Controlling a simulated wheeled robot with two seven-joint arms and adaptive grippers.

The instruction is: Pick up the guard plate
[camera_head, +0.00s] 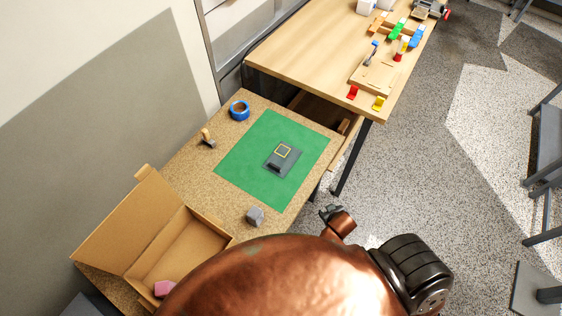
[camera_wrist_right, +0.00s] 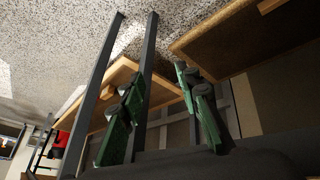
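My left gripper is in no view.
On the speckled table stand an open cardboard box (camera_head: 160,220), a grey block (camera_head: 255,216), a blue tape roll (camera_head: 240,110) and a wooden-handled stamp (camera_head: 207,138). A wooden table (camera_head: 310,60) with several coloured parts adjoins behind. Open floor (camera_head: 420,150) lies to the right.

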